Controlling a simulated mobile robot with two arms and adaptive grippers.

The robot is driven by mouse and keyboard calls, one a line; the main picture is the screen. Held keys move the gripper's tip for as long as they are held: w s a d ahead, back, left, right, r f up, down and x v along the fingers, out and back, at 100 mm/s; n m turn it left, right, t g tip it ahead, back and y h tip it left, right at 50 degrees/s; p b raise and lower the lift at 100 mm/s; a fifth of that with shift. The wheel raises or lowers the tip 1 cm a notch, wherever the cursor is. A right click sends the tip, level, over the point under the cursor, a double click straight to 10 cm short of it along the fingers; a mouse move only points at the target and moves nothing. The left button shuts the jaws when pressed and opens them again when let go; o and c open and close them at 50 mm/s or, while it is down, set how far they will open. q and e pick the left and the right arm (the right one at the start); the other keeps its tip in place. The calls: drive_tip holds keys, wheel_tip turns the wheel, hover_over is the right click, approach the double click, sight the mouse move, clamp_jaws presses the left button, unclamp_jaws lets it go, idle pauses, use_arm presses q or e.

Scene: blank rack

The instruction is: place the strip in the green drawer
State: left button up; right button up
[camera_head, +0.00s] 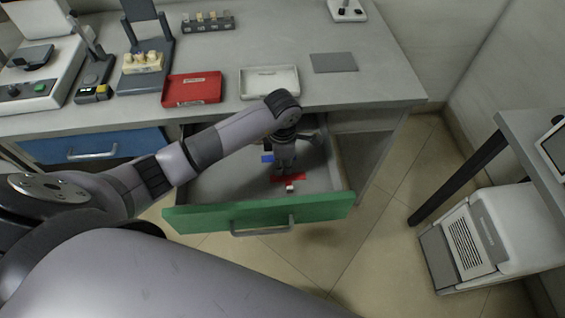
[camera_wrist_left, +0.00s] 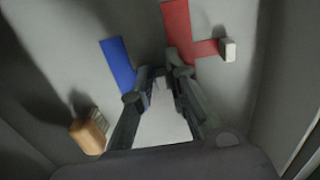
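The green drawer (camera_head: 190,217) stands pulled out under the bench. My left gripper (camera_head: 284,170) reaches down into it; in the left wrist view its fingers (camera_wrist_left: 164,72) are a little apart, with pale drawer floor showing between them and nothing clearly held. A blue strip-like piece (camera_wrist_left: 118,62) lies on the floor left of the fingertips. A red piece (camera_wrist_left: 178,28) lies just beyond them, with a side arm meeting a small white block (camera_wrist_left: 228,50). I cannot tell which piece is the task's strip. My right gripper is not in view.
A tan block (camera_wrist_left: 88,134) with a pale end is at the drawer's lower left in the wrist view. The bench top holds a red tray (camera_head: 192,88), a white tray (camera_head: 270,82) and a grey mat (camera_head: 333,63). A blue drawer (camera_head: 92,148) is at the left.

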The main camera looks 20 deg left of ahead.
use_arm(q)
drive_tip(key=shift+o, duration=1.2)
drive_tip(key=shift+r, duration=0.25)
wheel_tip(320, 180, up, 12)
